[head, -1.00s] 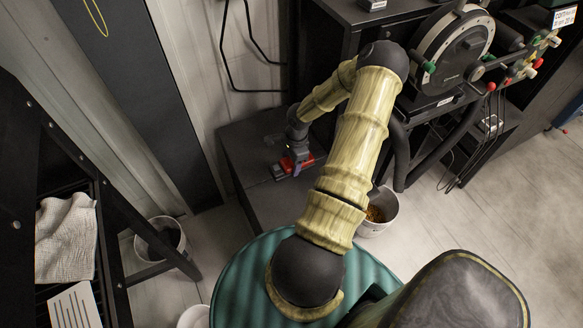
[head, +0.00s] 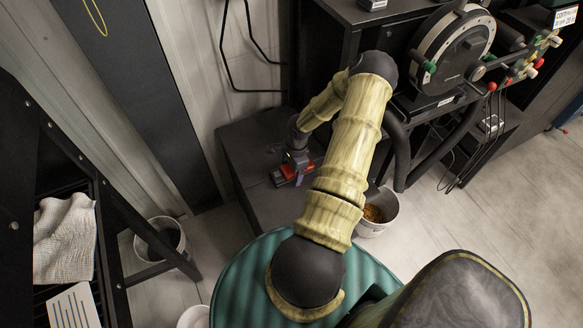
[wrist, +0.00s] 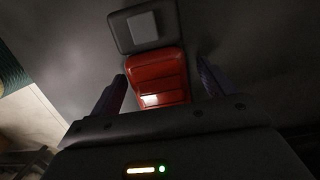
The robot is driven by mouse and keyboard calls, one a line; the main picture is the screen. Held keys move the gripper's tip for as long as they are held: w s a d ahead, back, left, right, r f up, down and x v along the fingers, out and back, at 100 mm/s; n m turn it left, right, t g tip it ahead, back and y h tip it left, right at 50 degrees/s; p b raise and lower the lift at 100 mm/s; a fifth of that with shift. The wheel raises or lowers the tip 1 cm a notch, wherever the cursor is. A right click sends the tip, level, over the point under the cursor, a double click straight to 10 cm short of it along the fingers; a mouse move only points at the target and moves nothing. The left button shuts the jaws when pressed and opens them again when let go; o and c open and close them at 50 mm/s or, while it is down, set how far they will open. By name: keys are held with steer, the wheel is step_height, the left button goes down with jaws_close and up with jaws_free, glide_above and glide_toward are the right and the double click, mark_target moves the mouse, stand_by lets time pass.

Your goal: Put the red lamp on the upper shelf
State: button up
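The red lamp (head: 287,175), red with a dark part, lies on top of a low black cabinet (head: 250,140). In the wrist view its red body (wrist: 157,72) shows with a dark grey plate bearing a lighter square at its far end. My gripper (head: 297,166) is right at the lamp from above. In the wrist view the two dark fingers of my gripper (wrist: 161,78) stand apart on either side of the red body, with a visible gap on each side. Finger contact with the lamp is not seen. I cannot tell which surface is the upper shelf.
A black rack at the left holds a cloth (head: 66,238) and a striped sheet (head: 73,306). A black bench at the right carries a round machine (head: 452,50) with hoses. A bucket of grain (head: 376,213) and another bucket (head: 160,238) stand on the floor.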

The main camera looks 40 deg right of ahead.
steer(key=shift+r, duration=0.15)
step_height(320, 180, up, 12)
steer(key=d+p, duration=0.1)
steer(key=shift+s+d+r+p, duration=0.25)
steer(key=shift+p, duration=0.05)
stand_by(0.8)
